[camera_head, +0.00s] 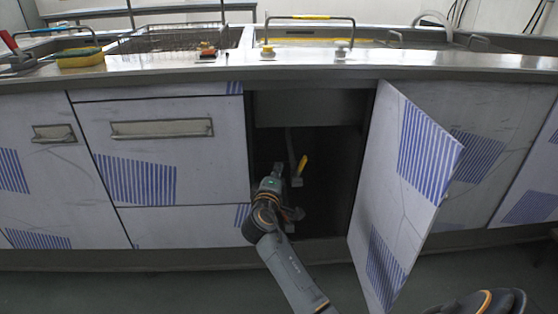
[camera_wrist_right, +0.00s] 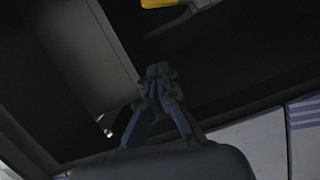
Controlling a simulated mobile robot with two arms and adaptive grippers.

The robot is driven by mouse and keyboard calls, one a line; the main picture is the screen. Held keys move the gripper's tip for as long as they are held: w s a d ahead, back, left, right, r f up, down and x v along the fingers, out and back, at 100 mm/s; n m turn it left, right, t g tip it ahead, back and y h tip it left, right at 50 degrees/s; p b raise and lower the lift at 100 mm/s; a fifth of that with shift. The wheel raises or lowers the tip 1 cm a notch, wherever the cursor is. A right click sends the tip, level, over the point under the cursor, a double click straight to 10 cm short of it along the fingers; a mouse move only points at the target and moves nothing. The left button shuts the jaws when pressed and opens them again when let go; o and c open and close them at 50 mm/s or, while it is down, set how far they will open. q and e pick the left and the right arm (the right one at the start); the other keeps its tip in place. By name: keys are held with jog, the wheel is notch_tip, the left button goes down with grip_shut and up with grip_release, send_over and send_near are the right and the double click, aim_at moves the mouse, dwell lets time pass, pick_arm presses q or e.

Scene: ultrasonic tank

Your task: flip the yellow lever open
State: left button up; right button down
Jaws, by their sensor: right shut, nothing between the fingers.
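The yellow lever (camera_head: 302,163) stands tilted on a pipe fitting inside the dark open cabinet under the counter. Part of it also shows at the top edge of the right wrist view (camera_wrist_right: 158,3). My right gripper (camera_head: 278,167) reaches into the cabinet, just left of the lever in the head view and apart from it. In the right wrist view its fingertips (camera_wrist_right: 159,70) are together and empty, with a dark gap between them and the lever. The lever's lower end is hard to make out. My left gripper is not in view.
The cabinet door (camera_head: 405,180) stands open on the right. A closed drawer front (camera_head: 170,160) is left of the opening. The metal counter (camera_head: 330,68) runs above, with a wire basket (camera_head: 180,38) and a sponge (camera_head: 80,57). The cabinet interior is dark.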

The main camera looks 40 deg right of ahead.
jog(key=shift+p+v, duration=0.45)
jog(key=shift+v, duration=1.6)
